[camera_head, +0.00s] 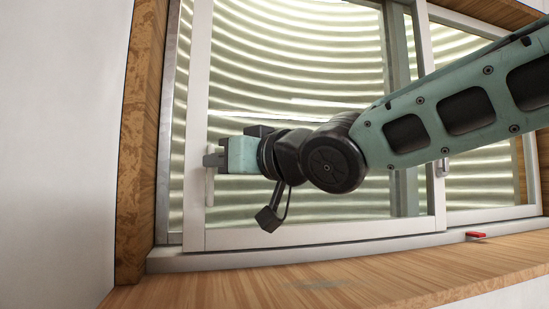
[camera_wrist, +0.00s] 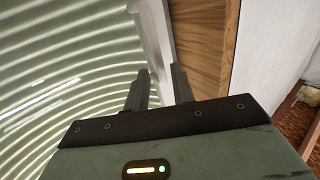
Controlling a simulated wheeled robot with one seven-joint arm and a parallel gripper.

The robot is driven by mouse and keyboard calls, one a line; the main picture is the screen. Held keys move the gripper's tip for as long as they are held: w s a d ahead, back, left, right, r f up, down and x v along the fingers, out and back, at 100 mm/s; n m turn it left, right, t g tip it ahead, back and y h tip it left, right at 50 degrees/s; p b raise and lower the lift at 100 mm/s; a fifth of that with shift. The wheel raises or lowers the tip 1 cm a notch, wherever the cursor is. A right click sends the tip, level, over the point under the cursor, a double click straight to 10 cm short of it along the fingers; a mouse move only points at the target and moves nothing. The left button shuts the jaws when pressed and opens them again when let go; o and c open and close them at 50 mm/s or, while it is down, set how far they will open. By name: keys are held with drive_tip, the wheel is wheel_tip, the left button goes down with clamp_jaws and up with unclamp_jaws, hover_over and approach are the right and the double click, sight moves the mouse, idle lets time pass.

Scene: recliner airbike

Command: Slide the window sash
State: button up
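The window sash has a pale metal frame; its left stile (camera_head: 198,110) and bottom rail (camera_head: 310,235) show in the head view. A narrow strip of the outside shows between this stile and the left jamb. A slim upright handle (camera_head: 210,188) is on the left stile. My gripper (camera_head: 212,160) is at the handle and hides its middle part. In the wrist view my gripper (camera_wrist: 160,90) has its two dark fingers apart, with the pale stile (camera_wrist: 158,35) beyond them. The handle cannot be made out between the fingers, and contact is unclear.
A second pane with a latch (camera_head: 443,167) is at the right. A small red object (camera_head: 475,235) lies by the bottom track. The wooden sill (camera_head: 250,285) is otherwise clear. A wooden side trim (camera_head: 138,150) and white wall (camera_head: 60,130) stand left.

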drive_tip(key=p+v, duration=0.5)
drive_tip(key=v, duration=0.8)
drive_tip(key=shift+s+d+p, duration=0.15)
drive_tip(key=shift+s+p, duration=0.05)
drive_tip(key=shift+p, duration=0.1)
